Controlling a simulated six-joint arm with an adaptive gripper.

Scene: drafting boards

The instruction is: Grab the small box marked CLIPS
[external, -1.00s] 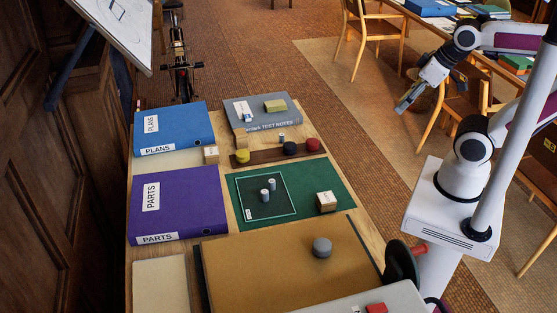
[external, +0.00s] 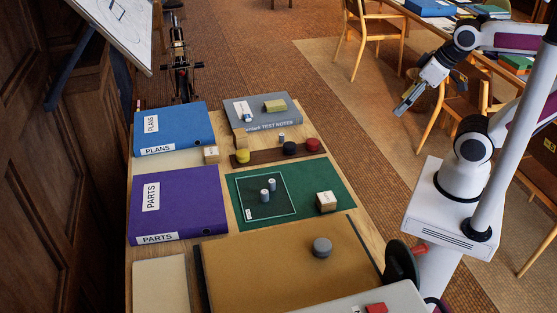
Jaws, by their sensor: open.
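Two small tan boxes with white labels are in the external view. One small box (external: 326,203) sits on the right part of the green mat (external: 328,181). The other small box (external: 211,155) stands beside the blue PLANS binder (external: 178,128). The lettering on both is too small to read, so I cannot tell which is marked CLIPS. My gripper (external: 402,108) is open and empty, held up in the air to the right of the table, well apart from both boxes.
A purple PARTS binder (external: 185,203) lies at left. Two small grey cylinders stand in the outlined square on the mat. A dark strip (external: 270,156) bears yellow, black and red round pieces. A grey book (external: 262,113) lies at the back. A grey knob (external: 322,247) sits on the brown board (external: 275,280).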

